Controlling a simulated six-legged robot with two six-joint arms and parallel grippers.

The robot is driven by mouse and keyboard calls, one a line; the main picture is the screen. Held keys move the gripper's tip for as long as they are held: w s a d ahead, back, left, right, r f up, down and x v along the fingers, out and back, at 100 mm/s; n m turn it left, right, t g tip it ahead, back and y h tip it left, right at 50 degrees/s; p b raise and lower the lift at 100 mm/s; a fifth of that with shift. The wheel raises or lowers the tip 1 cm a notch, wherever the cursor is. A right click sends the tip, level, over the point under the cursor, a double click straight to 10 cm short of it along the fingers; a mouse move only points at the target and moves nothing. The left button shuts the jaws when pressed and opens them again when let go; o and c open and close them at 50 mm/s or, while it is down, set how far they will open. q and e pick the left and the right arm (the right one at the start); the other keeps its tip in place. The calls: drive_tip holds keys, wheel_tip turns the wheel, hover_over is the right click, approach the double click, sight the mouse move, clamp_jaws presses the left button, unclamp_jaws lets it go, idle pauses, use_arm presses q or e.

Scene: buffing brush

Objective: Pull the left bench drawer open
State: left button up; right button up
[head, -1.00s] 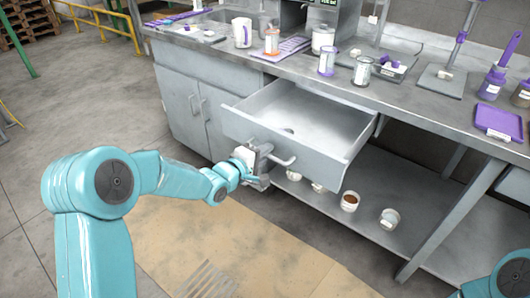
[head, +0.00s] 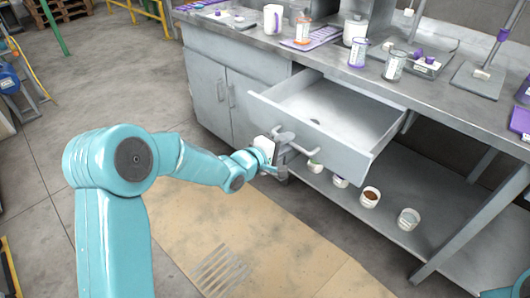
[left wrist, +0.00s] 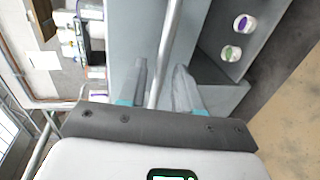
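The left bench drawer (head: 335,140), a grey metal drawer, stands pulled far out from under the bench top. Its inside is empty apart from a small dark mark on the floor. Its bar handle (head: 300,146) is on the drawer front. My left gripper (head: 283,160) is at the left part of this handle. In the left wrist view, the handle bar (left wrist: 168,50) runs between the two fingers of my left gripper (left wrist: 161,85), with a gap beside the bar, so the fingers look open around it. My right gripper is out of view.
The bench top (head: 270,42) holds a white mug (head: 272,18), jars and trays. Several small cups, one with brown contents (head: 370,197), stand on the lower shelf (head: 400,232). Closed cabinet doors (head: 222,95) are left of the drawer. The floor in front is clear.

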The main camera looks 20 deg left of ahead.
use_arm(q)
drive_tip(key=p+v, duration=0.1)
drive_tip(key=v, duration=1.3)
drive_tip(key=shift+s, duration=0.2)
